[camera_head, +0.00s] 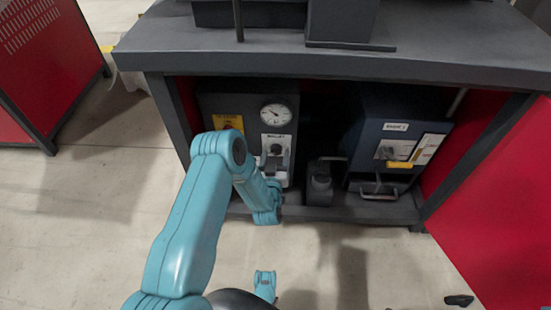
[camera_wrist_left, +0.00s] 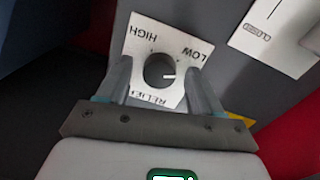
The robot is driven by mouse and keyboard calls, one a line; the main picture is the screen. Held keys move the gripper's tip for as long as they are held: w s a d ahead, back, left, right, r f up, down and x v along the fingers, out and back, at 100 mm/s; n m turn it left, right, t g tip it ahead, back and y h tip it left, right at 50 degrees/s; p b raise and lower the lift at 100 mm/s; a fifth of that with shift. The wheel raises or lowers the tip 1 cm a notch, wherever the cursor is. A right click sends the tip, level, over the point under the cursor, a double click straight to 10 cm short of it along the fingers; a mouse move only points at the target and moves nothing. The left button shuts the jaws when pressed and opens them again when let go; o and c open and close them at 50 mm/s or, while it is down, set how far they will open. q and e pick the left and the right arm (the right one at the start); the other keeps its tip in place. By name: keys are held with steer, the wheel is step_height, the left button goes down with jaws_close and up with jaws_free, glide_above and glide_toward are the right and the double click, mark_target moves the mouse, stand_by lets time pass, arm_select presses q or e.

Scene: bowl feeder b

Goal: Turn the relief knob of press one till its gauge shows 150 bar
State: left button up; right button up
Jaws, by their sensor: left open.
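The round pressure gauge (camera_head: 276,114) is on the front of a dark unit under the bench. It has a white dial, and its reading is too small to make out. The relief knob (camera_wrist_left: 158,72) is dark and round with a white pointer line, on a white plate (camera_wrist_left: 148,34) marked HIGH, LOW and RELIEF, upside down in the left wrist view. The line points to the right there. My left gripper (camera_head: 275,160) is at the panel below the gauge. Its fingers are open, one on each side of the knob, and I cannot tell whether they touch it.
A yellow label (camera_head: 228,123) is left of the gauge. A second dark unit (camera_head: 391,126) stands at the right under the bench. A dark canister (camera_head: 320,184) stands between the units. The benchtop (camera_head: 440,35) overhangs them. A red panel (camera_head: 500,220) is at the right.

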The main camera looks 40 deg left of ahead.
arm_select(q)
steer(key=c, duration=1.1)
steer(key=shift+o, duration=0.2)
steer(key=shift+m, duration=0.3)
steer(key=m, duration=1)
steer(key=m+g+y, duration=0.1)
steer(key=m, duration=0.9)
steer(key=shift+s+r, duration=0.15)
steer(key=shift+m, duration=0.3)
